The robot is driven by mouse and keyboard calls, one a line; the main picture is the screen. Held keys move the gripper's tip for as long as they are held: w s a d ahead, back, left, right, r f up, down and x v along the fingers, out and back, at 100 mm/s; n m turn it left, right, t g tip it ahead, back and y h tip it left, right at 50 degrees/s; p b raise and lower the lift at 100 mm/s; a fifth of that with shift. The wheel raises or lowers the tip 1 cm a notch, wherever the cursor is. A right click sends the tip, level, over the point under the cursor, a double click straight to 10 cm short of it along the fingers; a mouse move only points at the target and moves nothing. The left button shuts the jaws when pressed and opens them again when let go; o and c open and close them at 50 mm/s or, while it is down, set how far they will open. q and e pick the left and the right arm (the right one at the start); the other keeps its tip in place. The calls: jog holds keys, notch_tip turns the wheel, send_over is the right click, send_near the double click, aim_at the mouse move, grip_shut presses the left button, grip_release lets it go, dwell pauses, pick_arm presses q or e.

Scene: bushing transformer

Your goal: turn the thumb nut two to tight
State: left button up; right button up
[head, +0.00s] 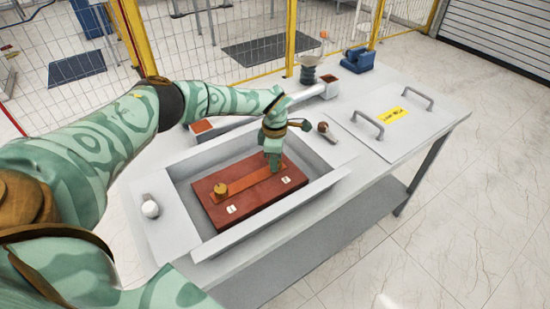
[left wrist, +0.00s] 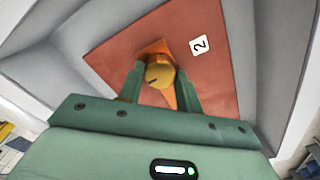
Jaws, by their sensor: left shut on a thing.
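A red-brown board (head: 280,194) lies in a grey tray (head: 325,181) on the table, with an orange bar (head: 246,187) along it. A brass thumb nut (head: 221,189) stands at the bar's left end. My left gripper (head: 272,162) reaches down at the bar's right end and hides most of what is there. In the left wrist view, my left gripper (left wrist: 160,86) is shut on a yellow thumb nut (left wrist: 160,73) with a dark mark on top. A white label "2" (left wrist: 200,46) is beside that nut. My right gripper is not in view.
A white round thing (head: 150,209) sits left of the tray. A small brown-tipped thing (head: 325,129) lies right of it. A grey panel with two handles (head: 402,115), a blue device (head: 357,59) and a dark ribbed part (head: 308,70) are farther back.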

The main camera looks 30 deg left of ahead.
pick_arm(q)
jog(key=shift+w+r, duration=0.1)
jog(key=o, duration=1)
notch_tip(320, 180, up, 16)
jog(key=p, duration=0.3)
